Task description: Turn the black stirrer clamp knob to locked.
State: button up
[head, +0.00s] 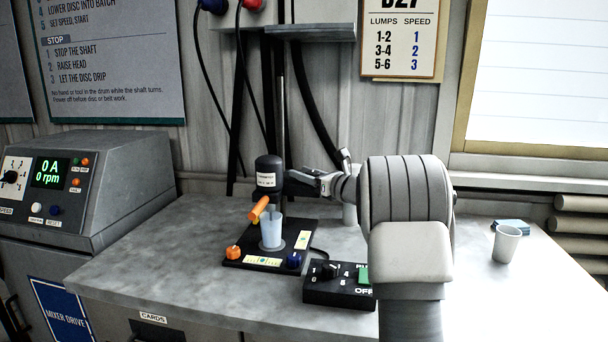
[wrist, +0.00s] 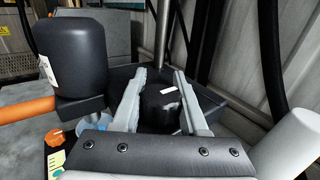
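The black clamp knob (wrist: 162,104) with a white mark on top shows in the wrist view, between the two grey fingers of my gripper (wrist: 160,74). The fingers are apart, one on each side of the knob; I cannot tell whether they touch it. In the head view my gripper (head: 312,180) reaches left to just right of the dark stirrer motor (head: 268,172). The knob is not clearly visible there. The motor also stands at left in the wrist view (wrist: 72,62), with an orange handle (wrist: 28,110) below it. No lock markings are legible.
A clear cup (head: 272,232) stands on the stirrer's black base (head: 240,262). A black switch box (head: 325,291) sits in front. A pole (head: 282,110) and dark cables rise behind. A white cup (head: 506,243) stands at right; the left front counter (head: 170,262) is clear.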

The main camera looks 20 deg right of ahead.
grip_shut()
